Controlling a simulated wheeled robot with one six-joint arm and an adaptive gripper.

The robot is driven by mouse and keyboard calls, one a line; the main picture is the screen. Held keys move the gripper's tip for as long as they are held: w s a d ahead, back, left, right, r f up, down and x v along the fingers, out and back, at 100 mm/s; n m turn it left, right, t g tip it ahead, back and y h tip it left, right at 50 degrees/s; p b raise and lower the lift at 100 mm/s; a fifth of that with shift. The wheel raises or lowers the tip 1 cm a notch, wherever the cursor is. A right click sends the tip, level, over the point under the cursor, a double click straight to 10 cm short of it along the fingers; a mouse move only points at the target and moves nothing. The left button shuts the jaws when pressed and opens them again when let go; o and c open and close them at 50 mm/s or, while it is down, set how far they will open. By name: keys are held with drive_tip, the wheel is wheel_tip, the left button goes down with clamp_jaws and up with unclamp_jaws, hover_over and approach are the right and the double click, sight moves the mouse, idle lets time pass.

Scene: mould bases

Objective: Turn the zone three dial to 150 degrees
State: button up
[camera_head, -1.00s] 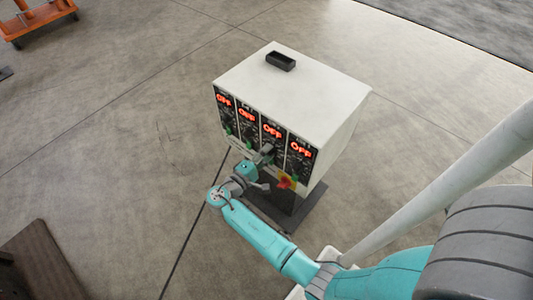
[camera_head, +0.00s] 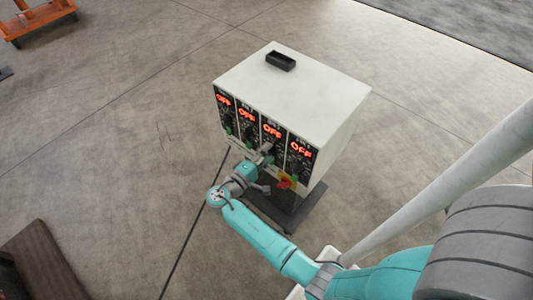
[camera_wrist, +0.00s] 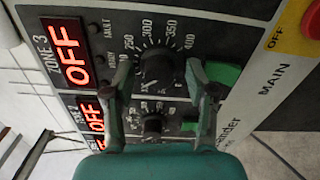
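The zone three dial (camera_wrist: 158,68) is a black knob with a white number scale around it, in the wrist view's upper middle. Its display reads OFF (camera_wrist: 66,41) in red. Where its pointer stands is not clear. My gripper (camera_wrist: 165,84) is open, with one finger on each side of the dial and gaps showing between them and the knob. In the head view my gripper (camera_head: 264,158) is at the front of the white control cabinet (camera_head: 300,85), at the third panel from the left, and mostly covers the dial there.
The zone two dial (camera_wrist: 153,125) sits just below in the wrist view, close to the fingers. A green switch (camera_wrist: 224,74) is beside the right finger. A red and yellow main switch (camera_head: 286,181) is right of my gripper. A black tray (camera_head: 281,61) lies on top.

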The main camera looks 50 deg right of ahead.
drive_tip(key=shift+a, duration=0.1)
drive_tip(key=a, duration=1.2)
drive_tip(key=shift+s, duration=0.2)
drive_tip(key=shift+d, duration=0.1)
